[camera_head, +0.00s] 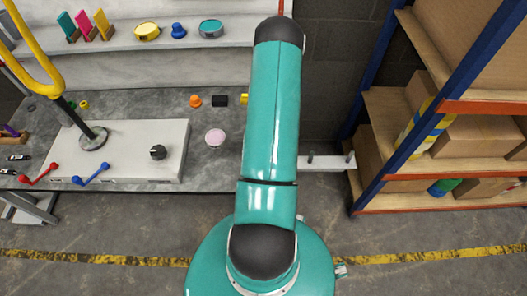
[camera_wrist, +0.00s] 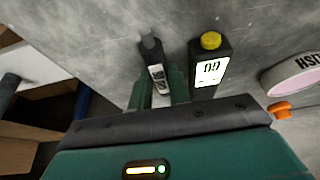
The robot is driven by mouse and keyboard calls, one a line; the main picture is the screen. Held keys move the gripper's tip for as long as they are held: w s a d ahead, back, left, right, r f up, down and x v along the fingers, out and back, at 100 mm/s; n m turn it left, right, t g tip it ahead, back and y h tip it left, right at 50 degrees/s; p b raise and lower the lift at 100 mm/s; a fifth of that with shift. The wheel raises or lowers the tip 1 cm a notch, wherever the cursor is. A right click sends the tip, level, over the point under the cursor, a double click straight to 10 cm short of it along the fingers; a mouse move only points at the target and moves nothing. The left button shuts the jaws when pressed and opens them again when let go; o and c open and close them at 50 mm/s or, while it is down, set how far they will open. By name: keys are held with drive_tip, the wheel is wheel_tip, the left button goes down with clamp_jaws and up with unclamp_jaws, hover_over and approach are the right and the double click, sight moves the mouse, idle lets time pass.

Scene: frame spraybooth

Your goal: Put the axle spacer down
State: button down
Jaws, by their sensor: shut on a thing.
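In the wrist view my gripper (camera_wrist: 160,93) is shut on a narrow dark grey piece with a white printed label, which I take to be the axle spacer (camera_wrist: 151,52). The teal fingers stand on either side of its lower part. The piece points up the picture, over the grey bench top. I cannot tell whether it touches the bench. In the head view my own arm hides the gripper and the held piece.
A dark bottle with a yellow cap (camera_wrist: 209,60) stands just right of the held piece. A pink-faced round tin (camera_head: 215,137) and an orange knob (camera_head: 194,101) are on the bench (camera_head: 205,170). A loaded shelf rack (camera_head: 395,150) stands at right.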

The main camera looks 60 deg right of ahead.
drive_tip(key=shift+a+f, duration=0.15)
drive_tip(key=shift+f, duration=0.2)
drive_tip(key=shift+s+f, duration=0.1)
drive_tip(key=shift+f, duration=0.05)
drive_tip(key=c, duration=1.6)
unclamp_jaws()
drive_tip(key=shift+d+r, duration=0.35)
drive_tip(key=shift+r, duration=0.1)
drive_tip(key=v, duration=1.2)
drive_tip(key=shift+a, duration=0.2)
drive_tip(key=shift+r, duration=0.1)
